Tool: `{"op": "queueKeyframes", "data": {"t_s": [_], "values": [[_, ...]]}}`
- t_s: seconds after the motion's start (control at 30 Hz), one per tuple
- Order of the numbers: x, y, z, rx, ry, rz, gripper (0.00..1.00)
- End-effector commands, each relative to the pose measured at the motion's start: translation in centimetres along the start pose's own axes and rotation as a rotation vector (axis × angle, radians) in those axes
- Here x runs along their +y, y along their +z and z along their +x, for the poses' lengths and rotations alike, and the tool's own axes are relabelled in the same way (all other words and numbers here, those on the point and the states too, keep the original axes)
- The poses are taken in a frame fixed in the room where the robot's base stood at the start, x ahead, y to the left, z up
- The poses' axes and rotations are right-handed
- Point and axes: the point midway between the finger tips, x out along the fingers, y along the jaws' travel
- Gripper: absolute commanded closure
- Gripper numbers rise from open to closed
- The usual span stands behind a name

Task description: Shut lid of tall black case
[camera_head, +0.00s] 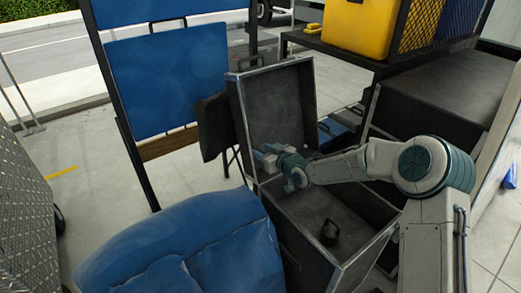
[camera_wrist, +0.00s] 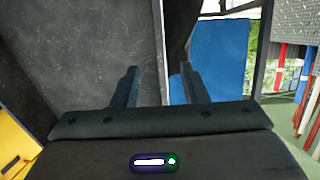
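The tall black case (camera_head: 352,258) stands open in the middle of the head view. Its lid (camera_head: 277,105) is raised nearly upright at the back, with its dark grey lining facing my arm. My gripper (camera_head: 262,157) is in front of the lower left part of the lid, above the open case. In the wrist view my gripper (camera_wrist: 157,70) has two parted fingers with nothing between them. The grey lid lining (camera_wrist: 95,50) fills the left of that view, and the lid's edge lies near the fingers. I cannot tell whether a finger touches the lid.
A blue padded seat (camera_head: 190,245) is close to the case's left side. A blue panel (camera_head: 168,80) on a dark frame stands behind left. A rack with a yellow case (camera_head: 360,35) is behind right. A dark box (camera_head: 430,100) stands at the right. Open floor (camera_head: 95,210) lies left.

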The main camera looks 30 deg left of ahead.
Motion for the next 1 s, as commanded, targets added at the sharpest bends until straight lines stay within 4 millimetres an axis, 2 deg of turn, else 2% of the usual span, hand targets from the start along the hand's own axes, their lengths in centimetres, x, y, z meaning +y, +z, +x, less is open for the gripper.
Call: {"op": "queueKeyframes", "data": {"t_s": [1.0], "values": [[0.2, 0.2, 9.0, -0.002, 0.003, 0.001, 0.6]]}}
